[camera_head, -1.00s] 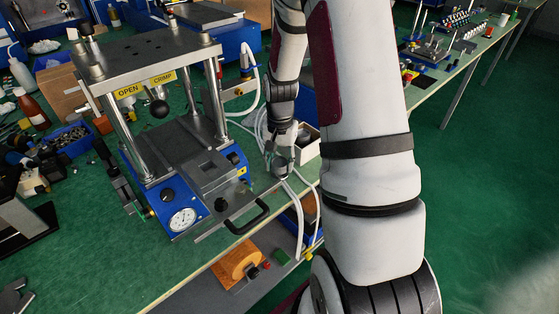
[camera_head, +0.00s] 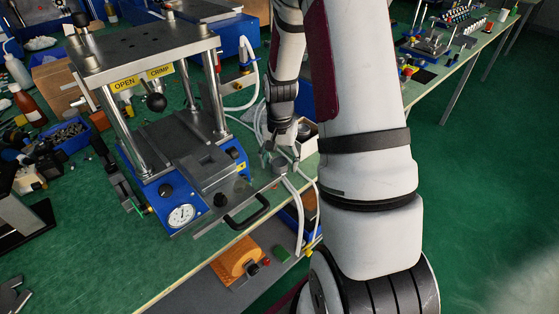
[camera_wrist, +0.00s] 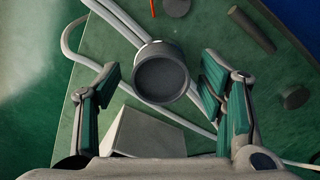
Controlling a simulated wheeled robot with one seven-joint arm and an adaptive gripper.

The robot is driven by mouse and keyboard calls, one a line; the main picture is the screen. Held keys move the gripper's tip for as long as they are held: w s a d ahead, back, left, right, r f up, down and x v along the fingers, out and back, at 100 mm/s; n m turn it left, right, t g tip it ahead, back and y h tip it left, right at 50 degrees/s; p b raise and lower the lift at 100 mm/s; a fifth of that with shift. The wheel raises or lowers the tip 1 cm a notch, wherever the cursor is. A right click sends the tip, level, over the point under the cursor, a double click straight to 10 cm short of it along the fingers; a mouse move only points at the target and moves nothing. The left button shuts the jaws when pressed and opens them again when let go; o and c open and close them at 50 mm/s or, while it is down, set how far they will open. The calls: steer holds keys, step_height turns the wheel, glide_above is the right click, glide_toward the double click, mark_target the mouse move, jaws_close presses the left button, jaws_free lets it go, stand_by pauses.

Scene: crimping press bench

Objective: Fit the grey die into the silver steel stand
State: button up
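A grey round piece with a pale rim and a dark hollow top (camera_wrist: 162,75) lies ahead between my fingers in the wrist view; it looks like the grey die, but I cannot be sure. My gripper (camera_wrist: 158,105) is open, with green-padded fingers spread to either side and clear gaps to the round piece. In the head view my gripper (camera_head: 281,146) is low over the bench, right of the press, partly hidden by my arm. The press (camera_head: 155,50) has silver steel posts and a top plate. I cannot tell which part is the silver steel stand.
White hoses (camera_wrist: 110,78) run close around the round piece. A pale block (camera_wrist: 145,135) lies near my left finger. Dark discs (camera_wrist: 295,97) and a dark rod (camera_wrist: 251,30) lie to the right. The press's black handle (camera_head: 247,215) sticks out at the bench's front edge.

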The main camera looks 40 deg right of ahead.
step_height(320, 180, up, 12)
stand_by(0.7)
stand_by(0.4)
